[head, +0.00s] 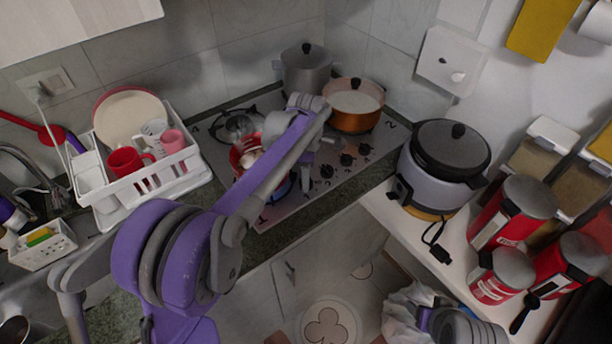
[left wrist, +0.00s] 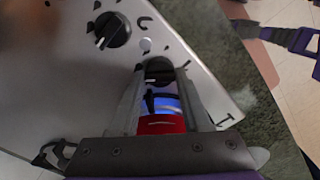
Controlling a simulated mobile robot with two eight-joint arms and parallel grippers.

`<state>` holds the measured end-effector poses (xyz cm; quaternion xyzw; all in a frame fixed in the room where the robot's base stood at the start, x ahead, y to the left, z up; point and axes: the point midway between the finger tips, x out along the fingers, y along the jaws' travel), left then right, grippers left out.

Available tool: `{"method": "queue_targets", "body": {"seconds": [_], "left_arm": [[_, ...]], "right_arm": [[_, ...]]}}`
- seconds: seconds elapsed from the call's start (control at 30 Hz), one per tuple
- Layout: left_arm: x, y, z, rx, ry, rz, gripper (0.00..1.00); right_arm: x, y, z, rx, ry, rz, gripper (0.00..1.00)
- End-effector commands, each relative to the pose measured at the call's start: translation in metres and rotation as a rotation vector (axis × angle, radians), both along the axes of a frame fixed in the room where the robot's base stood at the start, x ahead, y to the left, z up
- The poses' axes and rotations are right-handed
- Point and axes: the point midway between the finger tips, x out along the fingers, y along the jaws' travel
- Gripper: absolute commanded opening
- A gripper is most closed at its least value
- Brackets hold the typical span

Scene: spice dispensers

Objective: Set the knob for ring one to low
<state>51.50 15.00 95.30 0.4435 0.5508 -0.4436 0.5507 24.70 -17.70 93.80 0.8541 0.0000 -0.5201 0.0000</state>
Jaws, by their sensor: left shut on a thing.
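The grey stove (head: 325,185) has a row of black knobs along its front edge. My left gripper (left wrist: 160,82) is shut on a black knob (left wrist: 158,68) near the printed "1", one finger on each side. Its marking is too small to read. In the head view my left gripper (head: 306,172) is at the stove's front and its arm hides that knob. A red pot (head: 240,148) is partly hidden by the arm, with a blue glow beside it. In the wrist view, blue and red show between the fingers. Part of my right arm shows at the lower right; its jaws are unclear.
Another knob (left wrist: 112,30) with a white pointer is beside the held one. An orange pot (head: 354,118) and a grey pot (head: 305,72) stand at the back. A white dish rack (head: 150,185) is left of the stove; a rice cooker (head: 435,185) is to its right.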

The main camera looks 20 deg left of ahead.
Motion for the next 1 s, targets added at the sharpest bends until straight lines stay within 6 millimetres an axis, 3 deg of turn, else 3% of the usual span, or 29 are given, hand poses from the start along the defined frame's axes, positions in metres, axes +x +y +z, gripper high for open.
{"method": "queue_targets", "body": {"seconds": [0.37,1.0], "left_arm": [[0.0001,0.0000,0.0002,0.000,0.000,-0.100,0.00],[0.0002,0.0000,0.0004,0.000,-0.001,-0.669,0.00]], "right_arm": [[-0.0005,0.0000,-0.0014,0.000,0.001,0.000,0.61],[-0.0025,0.0000,-0.0072,0.000,0.004,0.000,0.61]]}}
